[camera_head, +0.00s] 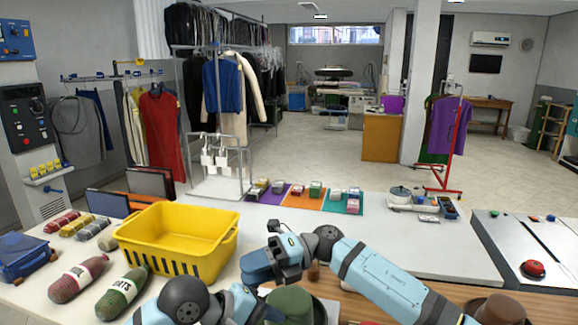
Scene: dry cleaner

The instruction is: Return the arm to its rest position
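My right arm (385,280) comes in from the lower right, bends at a dark joint and reaches to the middle of the counter. Its gripper end (258,268) is beside the right side of the yellow basket (185,235). I cannot make out its fingers clearly, and nothing is plainly held. My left arm (185,300) is folded low at the bottom edge in front of the basket. Its gripper fingers do not show. A green hat (296,306) sits close below the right gripper end, partly covered by the arms.
Small boxes stand on coloured mats (305,194) at the back. A brown hat (501,309) is at lower right. The white counter (440,250) is clear right of centre.

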